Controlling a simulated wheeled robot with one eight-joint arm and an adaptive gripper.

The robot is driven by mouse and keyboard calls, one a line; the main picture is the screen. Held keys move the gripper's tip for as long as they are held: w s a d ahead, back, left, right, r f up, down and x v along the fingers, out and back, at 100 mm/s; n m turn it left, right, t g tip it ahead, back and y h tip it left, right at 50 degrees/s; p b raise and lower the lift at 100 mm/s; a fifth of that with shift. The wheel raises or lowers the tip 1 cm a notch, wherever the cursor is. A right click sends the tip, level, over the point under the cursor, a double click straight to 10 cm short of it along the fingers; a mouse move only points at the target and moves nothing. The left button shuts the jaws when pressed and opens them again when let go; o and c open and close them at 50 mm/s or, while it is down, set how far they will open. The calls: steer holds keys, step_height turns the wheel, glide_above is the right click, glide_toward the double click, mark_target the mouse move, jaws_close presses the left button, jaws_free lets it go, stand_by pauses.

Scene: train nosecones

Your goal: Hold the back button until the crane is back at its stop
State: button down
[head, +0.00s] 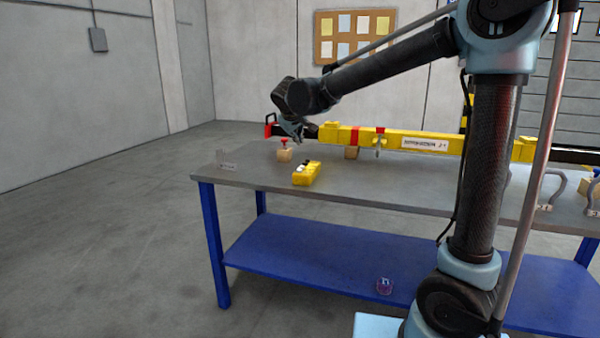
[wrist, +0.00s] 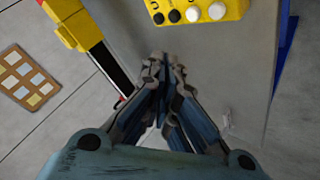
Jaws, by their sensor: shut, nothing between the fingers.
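The yellow control box (head: 306,174) lies on the grey table; its top carries dark and white buttons. In the wrist view the yellow box (wrist: 212,10) shows two black and two white round buttons; its markings are too cut off to tell which is the back button. My gripper (head: 292,135) is above the table, behind and left of the box. In the wrist view my gripper (wrist: 166,62) is shut and empty, its tips apart from the buttons. The crane's yellow beam (head: 470,146) runs along the table's back, with a red band and a hanging metal piece (head: 379,143).
A red piece (head: 270,124) is at the beam's dark left end. Curved grey handles (head: 552,190) stand at the table's right. The table's front left is mostly clear.

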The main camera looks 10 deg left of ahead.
steer(key=shift+f, duration=4.1)
steer(key=shift+f, duration=0.15)
steer(key=shift+f, duration=0.25)
steer(key=shift+f, duration=0.4)
steer(key=shift+r, duration=0.1)
stand_by(1.8)
steer(key=shift+r, duration=0.75)
steer(key=shift+r, duration=2.5)
